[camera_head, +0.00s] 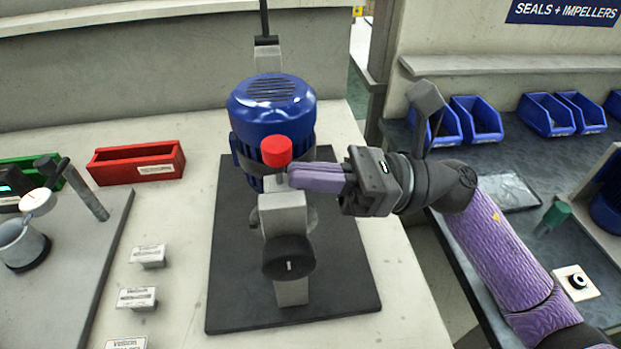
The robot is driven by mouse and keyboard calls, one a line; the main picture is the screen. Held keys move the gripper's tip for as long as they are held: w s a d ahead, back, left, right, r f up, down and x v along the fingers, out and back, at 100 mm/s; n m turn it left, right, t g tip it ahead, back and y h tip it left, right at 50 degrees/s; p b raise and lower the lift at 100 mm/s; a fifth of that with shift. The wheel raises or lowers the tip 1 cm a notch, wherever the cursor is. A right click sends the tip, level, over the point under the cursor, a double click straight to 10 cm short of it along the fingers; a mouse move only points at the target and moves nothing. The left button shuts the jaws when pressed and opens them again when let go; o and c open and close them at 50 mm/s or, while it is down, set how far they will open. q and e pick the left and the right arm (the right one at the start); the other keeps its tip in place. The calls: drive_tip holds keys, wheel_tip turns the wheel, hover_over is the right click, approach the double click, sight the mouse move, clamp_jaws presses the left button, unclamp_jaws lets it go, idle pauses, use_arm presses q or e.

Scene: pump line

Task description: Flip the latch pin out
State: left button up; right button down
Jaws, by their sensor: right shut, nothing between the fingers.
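A pump with a blue ribbed motor (273,100) and a grey body (284,216) stands on a dark base plate (340,285). A red round knob (276,151) sits at the front of the motor, above the grey body. My right gripper (291,178) comes in from the right with its purple fingers shut and empty. Its fingertips are just below and right of the red knob, close to the top of the grey body. I cannot tell whether they touch. A latch pin cannot be clearly made out; the fingers may cover part of it. My left gripper is out of view.
A red bin (137,162) and several small labelled blocks (148,256) are on the pale table left of the plate. A grey fixture board (75,270) is at far left. Blue bins (478,120) stand on the right-hand bench.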

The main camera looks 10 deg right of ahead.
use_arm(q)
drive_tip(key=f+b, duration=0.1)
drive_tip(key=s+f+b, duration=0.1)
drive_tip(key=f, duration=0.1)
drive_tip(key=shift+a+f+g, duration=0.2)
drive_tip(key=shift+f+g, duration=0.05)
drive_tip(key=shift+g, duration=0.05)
use_arm(e)
drive_tip(key=f+v, duration=0.2)
drive_tip(key=v, duration=0.8)
drive_tip(key=shift+f, duration=0.2)
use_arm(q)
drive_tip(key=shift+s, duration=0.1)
